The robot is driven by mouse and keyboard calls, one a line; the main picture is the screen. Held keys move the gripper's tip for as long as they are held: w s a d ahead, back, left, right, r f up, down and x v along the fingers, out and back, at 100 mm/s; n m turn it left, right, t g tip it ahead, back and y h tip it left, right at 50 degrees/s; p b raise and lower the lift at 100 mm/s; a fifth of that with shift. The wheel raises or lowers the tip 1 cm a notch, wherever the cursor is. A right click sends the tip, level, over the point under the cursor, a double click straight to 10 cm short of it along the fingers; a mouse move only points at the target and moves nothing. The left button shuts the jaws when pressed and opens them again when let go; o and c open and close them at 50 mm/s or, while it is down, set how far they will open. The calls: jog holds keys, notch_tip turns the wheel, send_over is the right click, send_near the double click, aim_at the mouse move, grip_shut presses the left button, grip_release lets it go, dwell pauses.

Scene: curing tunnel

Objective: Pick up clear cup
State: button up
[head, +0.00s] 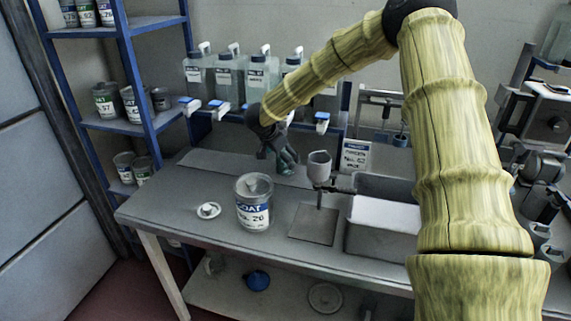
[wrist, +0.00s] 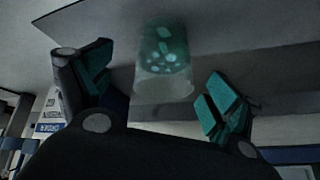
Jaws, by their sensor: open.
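The clear cup (wrist: 163,62) shows in the wrist view as a translucent, teal-tinted vessel with pale spots. It is between the two teal-padded fingers of my gripper (wrist: 162,84), with a visible gap on each side. My gripper is open and not closed on the cup. In the head view my gripper (head: 286,158) is low over the back of the grey bench, left of the funnel stand. There the cup is hard to tell apart from the fingers.
On the bench (head: 180,215) stand a labelled can (head: 254,205), a white lid (head: 208,210), a funnel stand (head: 319,170) and a grey bin (head: 350,235). Several bottles (head: 228,75) with blue-tipped spouts line the back. A blue shelf (head: 135,60) stands left.

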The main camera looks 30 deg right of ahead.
jog(key=shift+p+x, duration=0.6)
jog(key=shift+x, duration=1.8)
jog(key=shift+w+a, duration=0.1)
jog(key=shift+w, duration=0.05)
jog(key=c, duration=1.3)
jog(key=shift+r, duration=0.1)
jog(key=shift+c, duration=0.6)
